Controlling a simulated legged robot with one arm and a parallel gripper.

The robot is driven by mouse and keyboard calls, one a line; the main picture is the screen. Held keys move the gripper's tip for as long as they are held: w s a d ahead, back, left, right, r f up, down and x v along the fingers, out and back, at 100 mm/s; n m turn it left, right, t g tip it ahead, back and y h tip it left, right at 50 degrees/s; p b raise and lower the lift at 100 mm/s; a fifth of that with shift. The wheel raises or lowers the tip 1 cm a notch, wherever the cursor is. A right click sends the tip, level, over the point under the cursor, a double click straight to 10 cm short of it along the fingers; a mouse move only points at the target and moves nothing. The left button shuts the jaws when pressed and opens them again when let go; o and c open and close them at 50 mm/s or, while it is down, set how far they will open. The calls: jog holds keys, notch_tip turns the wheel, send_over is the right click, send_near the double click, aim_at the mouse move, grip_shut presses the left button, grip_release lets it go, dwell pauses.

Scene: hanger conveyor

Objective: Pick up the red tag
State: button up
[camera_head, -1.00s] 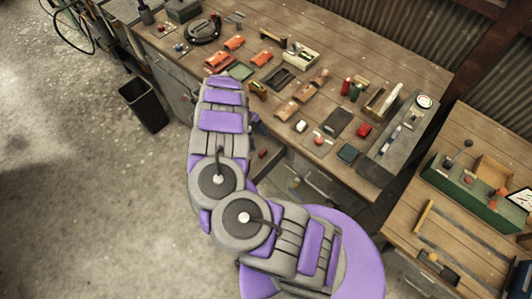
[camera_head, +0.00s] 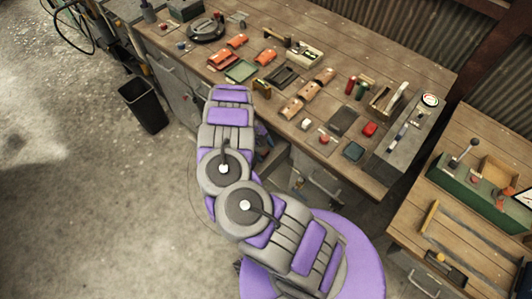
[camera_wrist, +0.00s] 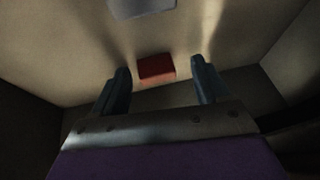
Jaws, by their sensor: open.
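The red tag (camera_wrist: 156,67) is a small dark red block in the wrist view, lying on a pale surface inside a shadowed box-like space with walls on both sides. My gripper (camera_wrist: 161,72) is open, with one dark finger on each side of the tag as seen in the picture. A gap shows between each finger and the tag. I cannot tell how far the fingertips are above or short of it. In the head view my arm reaches down at the front edge of the workbench (camera_head: 370,180), and it hides most of my gripper and the tag.
A pale grey flat piece (camera_wrist: 140,8) lies beyond the tag in the wrist view. A black bin (camera_head: 143,104) stands on the floor at left.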

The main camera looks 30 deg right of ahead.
jog(key=shift+a, duration=0.2)
jog(key=shift+c, duration=0.6)
jog(key=shift+d, duration=0.65)
jog(key=c, duration=0.5)
jog(key=shift+d, duration=0.15)
jog(key=shift+c, duration=1.3)
jog(key=shift+a, duration=0.35)
jog(key=shift+c, duration=1.2)
jog(key=shift+a, duration=0.3)
jog(key=shift+r, duration=0.15)
jog(key=shift+c, duration=0.5)
jog(key=shift+d+r, duration=0.25)
jog(key=shift+r, duration=0.25)
notch_tip(320, 180, up, 15)
jog(key=p, duration=0.7)
jog(key=shift+f, duration=0.1)
notch_tip(320, 180, up, 2)
